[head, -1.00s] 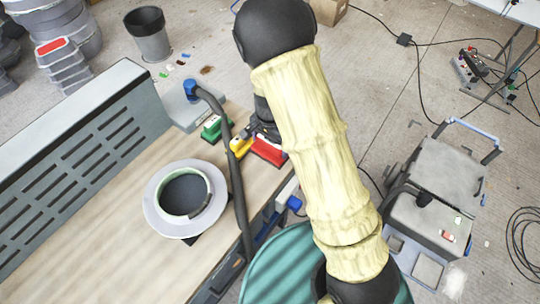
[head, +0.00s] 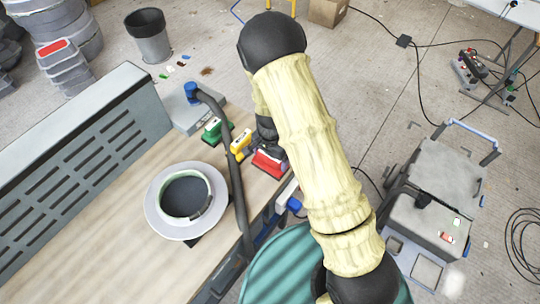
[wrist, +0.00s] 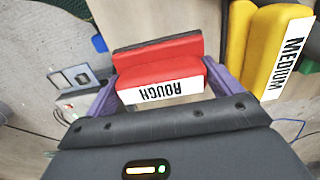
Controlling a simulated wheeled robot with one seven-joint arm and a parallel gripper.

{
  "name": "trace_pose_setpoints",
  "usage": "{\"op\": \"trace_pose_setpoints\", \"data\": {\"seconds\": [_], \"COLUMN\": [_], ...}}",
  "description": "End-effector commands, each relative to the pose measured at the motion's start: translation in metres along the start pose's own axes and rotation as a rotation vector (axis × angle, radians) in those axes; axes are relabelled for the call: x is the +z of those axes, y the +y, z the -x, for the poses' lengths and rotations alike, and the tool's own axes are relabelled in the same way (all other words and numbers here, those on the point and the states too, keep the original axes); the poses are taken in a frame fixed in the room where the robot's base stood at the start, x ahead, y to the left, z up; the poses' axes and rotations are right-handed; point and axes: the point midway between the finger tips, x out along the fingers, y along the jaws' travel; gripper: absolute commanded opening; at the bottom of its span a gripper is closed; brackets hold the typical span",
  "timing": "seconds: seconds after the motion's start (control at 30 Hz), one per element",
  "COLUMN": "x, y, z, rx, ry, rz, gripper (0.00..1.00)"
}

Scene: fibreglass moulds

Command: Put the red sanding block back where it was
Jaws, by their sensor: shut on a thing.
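The red sanding block (head: 268,164), labelled ROUGH, is between the two purple fingers of my gripper (wrist: 160,84). In the wrist view the red block (wrist: 160,72) shows its white label and a dark strip along its far edge. My gripper is shut on it. The block is at the right edge of the wooden bench (head: 110,225); I cannot tell whether its underside touches the bench. The yellow block (head: 241,144), labelled MEDIUM, is close beside it, and also shows at the right of the wrist view (wrist: 262,45). A green block (head: 214,131) stands beyond the yellow one.
A dark hose (head: 236,170) arches over the bench close to the blocks. A round mould (head: 155,212) lies left of the hose. A slotted grey panel (head: 95,140) lines the bench's far side. A grey cart (head: 435,225) stands on the floor at right.

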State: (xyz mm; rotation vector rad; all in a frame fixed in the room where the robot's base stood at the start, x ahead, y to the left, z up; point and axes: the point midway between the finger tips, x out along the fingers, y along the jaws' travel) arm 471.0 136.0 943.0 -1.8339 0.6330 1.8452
Motion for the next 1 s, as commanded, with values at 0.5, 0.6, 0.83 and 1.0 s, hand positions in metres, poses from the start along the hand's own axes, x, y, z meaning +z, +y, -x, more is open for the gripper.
{"op": "trace_pose_setpoints", "data": {"seconds": [0.5, 0.6, 0.83, 1.0], "x": [0.0, 0.0, 0.0, 0.0], "y": [0.0, 0.0, -0.001, -0.001], "z": [-0.002, 0.002, 0.025, 0.055], "rx": [0.0, -0.001, -0.004, -0.005], "ry": [0.0, 0.001, 0.003, 0.003], "rz": [0.0, 0.001, 0.001, 0.002], "gripper": [1.0, 1.0, 1.0, 1.0]}}
